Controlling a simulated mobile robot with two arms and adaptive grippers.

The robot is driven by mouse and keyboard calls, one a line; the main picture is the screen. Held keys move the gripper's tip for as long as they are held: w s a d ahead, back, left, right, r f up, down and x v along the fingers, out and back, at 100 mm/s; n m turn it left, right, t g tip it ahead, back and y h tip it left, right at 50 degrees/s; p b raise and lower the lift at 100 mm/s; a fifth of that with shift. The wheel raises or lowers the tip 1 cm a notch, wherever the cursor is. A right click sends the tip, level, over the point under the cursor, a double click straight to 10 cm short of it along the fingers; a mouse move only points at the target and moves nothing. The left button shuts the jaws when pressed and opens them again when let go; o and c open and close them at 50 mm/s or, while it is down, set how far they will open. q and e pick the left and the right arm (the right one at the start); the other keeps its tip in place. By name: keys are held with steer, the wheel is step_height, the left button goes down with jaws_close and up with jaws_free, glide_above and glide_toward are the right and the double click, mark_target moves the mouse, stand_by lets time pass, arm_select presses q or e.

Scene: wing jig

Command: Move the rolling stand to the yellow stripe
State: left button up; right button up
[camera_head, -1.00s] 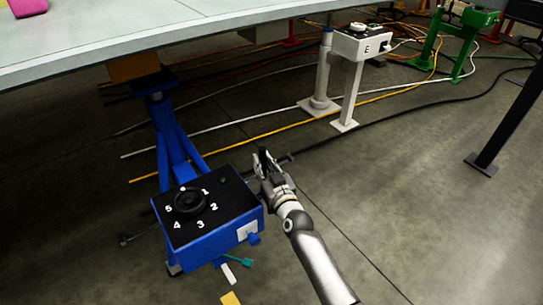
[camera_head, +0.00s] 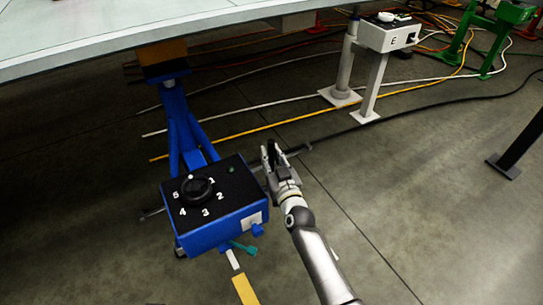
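A blue stand (camera_head: 190,135) with a blue control box (camera_head: 215,235) stands left of centre, partly under the pale table. The box has a black top with a round dial and the numbers 1 to 5. A dark bar with small end pieces runs low behind the box. My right gripper (camera_head: 270,153) is just right of the box, near the dark bar. Contact and finger opening are unclear. My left gripper is out of view.
A white box on a post (camera_head: 388,35) stands at upper right, with a green stand (camera_head: 480,35) beyond it. Several cables cross the floor. A black post (camera_head: 515,150) stands at the right edge. The floor at lower right is clear.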

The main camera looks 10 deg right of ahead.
steer(key=o, duration=0.3)
steer(key=s, duration=0.4)
steer(key=s+d, duration=0.1)
steer(key=s, duration=0.7)
steer(key=shift+d, duration=0.35)
